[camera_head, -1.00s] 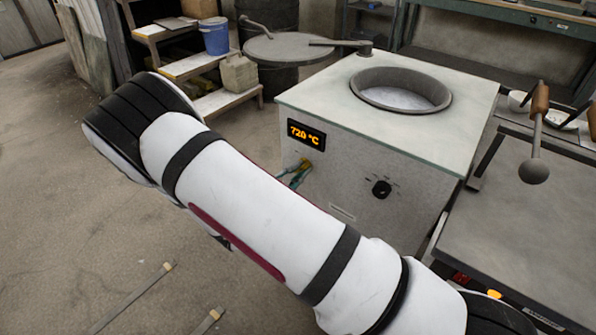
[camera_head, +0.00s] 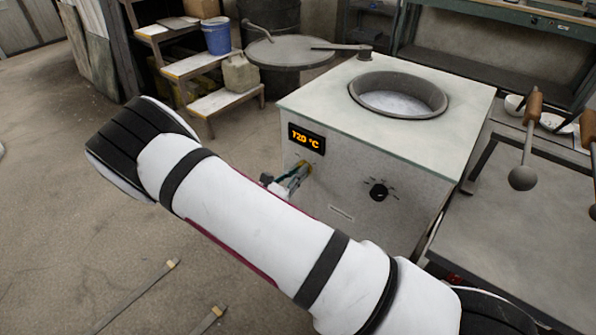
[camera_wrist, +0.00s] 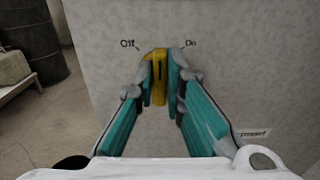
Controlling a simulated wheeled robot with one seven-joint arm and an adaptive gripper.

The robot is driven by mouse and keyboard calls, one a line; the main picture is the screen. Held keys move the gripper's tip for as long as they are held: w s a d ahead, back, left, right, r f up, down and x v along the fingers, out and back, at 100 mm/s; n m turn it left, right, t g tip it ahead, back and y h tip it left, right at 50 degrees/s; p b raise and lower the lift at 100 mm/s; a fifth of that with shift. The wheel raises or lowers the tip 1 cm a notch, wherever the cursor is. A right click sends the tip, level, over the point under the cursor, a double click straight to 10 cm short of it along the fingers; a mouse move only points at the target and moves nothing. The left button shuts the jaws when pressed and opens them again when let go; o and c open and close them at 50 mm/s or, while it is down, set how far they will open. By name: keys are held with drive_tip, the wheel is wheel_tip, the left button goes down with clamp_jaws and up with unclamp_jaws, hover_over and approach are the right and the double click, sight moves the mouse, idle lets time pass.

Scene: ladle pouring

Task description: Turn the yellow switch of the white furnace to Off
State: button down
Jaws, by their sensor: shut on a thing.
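The white furnace (camera_head: 345,200) stands right of centre in the head view, with its round open pot and a display reading about 720 °C. In the wrist view its front face (camera_wrist: 230,70) carries the labels Off on the left and On on the right. In the head view my arm partly hides the gripper (camera_head: 300,172), and the switch is hard to make out.
A black knob (camera_head: 379,191) sits on the furnace front, right of the switch. A grey worktable (camera_head: 510,240) with hanging ladles (camera_head: 523,177) stands at the right. A stepped shelf with a blue bucket (camera_head: 217,36) is at the back left. Thin bars lie on the floor, front left.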

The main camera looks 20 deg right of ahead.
drive_tip(key=n, duration=0.4)
drive_tip(key=n+p, duration=0.1)
drive_tip(key=n, duration=0.3)
drive_tip(key=shift+w+a+f+n, duration=0.15)
drive_tip(key=shift+n, duration=0.55)
drive_tip(key=c, duration=1.7)
unclamp_jaws()
drive_tip(key=shift+o, duration=0.2)
drive_tip(key=shift+a, duration=0.15)
drive_tip(key=v, duration=1.1)
drive_tip(key=shift+s+a, duration=0.25)
drive_tip(key=shift+s, duration=0.05)
